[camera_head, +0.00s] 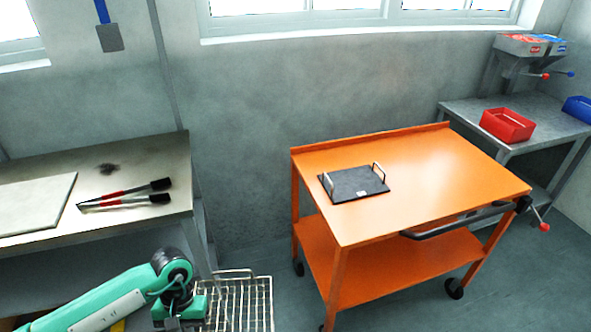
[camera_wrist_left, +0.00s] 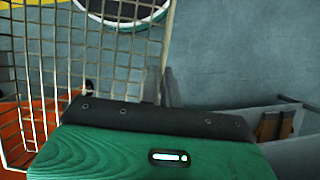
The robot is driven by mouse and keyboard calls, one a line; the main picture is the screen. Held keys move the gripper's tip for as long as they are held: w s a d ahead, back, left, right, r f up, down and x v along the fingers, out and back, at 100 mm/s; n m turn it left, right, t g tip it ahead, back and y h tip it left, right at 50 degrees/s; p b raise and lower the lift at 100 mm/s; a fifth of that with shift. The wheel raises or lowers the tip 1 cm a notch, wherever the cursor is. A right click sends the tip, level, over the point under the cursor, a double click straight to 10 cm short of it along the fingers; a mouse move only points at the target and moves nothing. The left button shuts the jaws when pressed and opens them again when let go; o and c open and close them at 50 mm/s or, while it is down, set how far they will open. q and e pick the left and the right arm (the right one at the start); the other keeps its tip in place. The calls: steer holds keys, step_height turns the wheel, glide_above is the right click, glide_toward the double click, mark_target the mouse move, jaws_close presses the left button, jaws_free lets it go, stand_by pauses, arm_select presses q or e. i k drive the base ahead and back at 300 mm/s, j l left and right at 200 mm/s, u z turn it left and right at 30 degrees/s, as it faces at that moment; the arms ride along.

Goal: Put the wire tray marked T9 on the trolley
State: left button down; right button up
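A wire tray (camera_head: 238,303) of pale metal mesh is at the bottom of the head view, left of the orange trolley and apart from it. Its lower part is cut off by the frame. Its mesh also shows in the left wrist view (camera_wrist_left: 108,55). No T9 mark is legible. My left gripper (camera_head: 197,302) is at the tray's left edge and appears shut on it; the fingertips are hidden. The orange trolley (camera_head: 440,170) has an upper top and a lower shelf. My right gripper is in neither view.
A dark plate with two handles (camera_head: 352,184) lies on the trolley top at the left; the right part is bare. A black push bar (camera_head: 460,221) runs along the near right side. A bench (camera_head: 130,222) with two brushes (camera_head: 125,194) stands left. A red bin (camera_head: 507,125) sits on the back-right table.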

mark_target(438, 165)
steer(key=l+u, duration=0.1)
steer(key=l, duration=0.5)
steer(key=l+u, duration=0.1)
steer(key=l, duration=1.15)
steer(key=l+u, duration=0.15)
steer(key=l, duration=0.45)
steer(key=k+l+u, duration=0.1)
steer(key=l, duration=0.5)
steer(key=k+l+u, duration=0.1)
steer(key=l, duration=0.5)
steer(key=k+l+u, duration=0.1)
steer(key=l, duration=0.5)
